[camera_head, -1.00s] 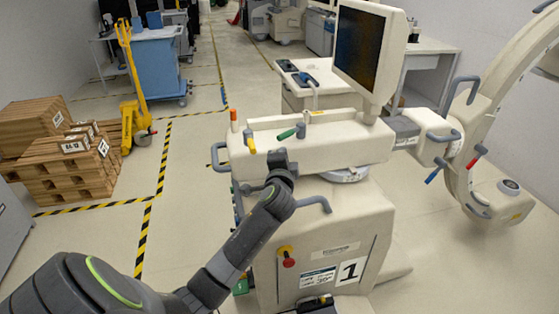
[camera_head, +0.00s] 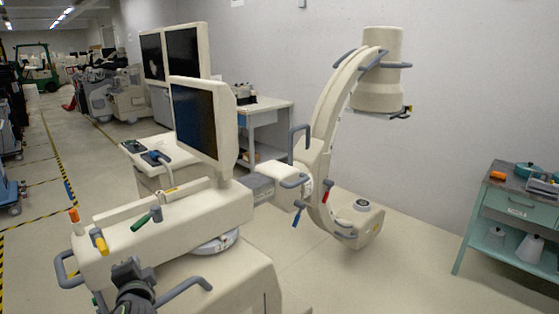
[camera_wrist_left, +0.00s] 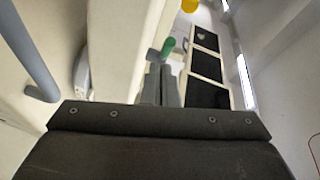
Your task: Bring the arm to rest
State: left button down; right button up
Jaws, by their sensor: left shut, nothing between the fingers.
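My left gripper (camera_head: 128,272) shows at the bottom left of the head view, in front of the cream machine (camera_head: 190,230) with the screen. Its fingers also show in the left wrist view (camera_wrist_left: 161,85), shut together with nothing between them. They are close to the machine's side, near its green-tipped lever (camera_wrist_left: 168,46); I cannot tell if they touch it. Most of my left arm is below the head view's edge. My right gripper is not in view.
A grey handle (camera_head: 183,292) sticks out just right of the gripper, and another (camera_head: 65,268) is on its left. A C-shaped arm (camera_head: 325,130) stands behind. A teal workbench (camera_head: 500,212) is at the right. Floor between them is clear.

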pick_arm(q)
jog(key=s+d+f+n+g+h, duration=0.1)
jog(key=s+f+n+g+h, duration=0.15)
jog(key=s+f, duration=0.55)
jog(key=s+d+f+n+g+h, duration=0.1)
jog(key=s+d+f+n+g, duration=0.3)
jog(key=s, duration=0.6)
jog(key=s+d+f+n+g+h, duration=0.1)
jog(key=s+d+f+g+h, duration=0.15)
jog(key=s, duration=0.65)
jog(key=s+d+f+n+g+h, duration=0.1)
jog(key=s+d+f+n, duration=0.15)
jog(key=s, duration=0.55)
notch_tip(320, 180, down, 27)
jog(key=s+a+g, duration=0.1)
jog(key=a+g, duration=0.1)
jog(key=s+d+f+b, duration=0.1)
jog(key=s+f, duration=1.3)
jog(key=f, duration=0.1)
jog(key=shift+s+d+m+g+h, duration=0.15)
jog(key=shift+s+m+g+h, duration=0.25)
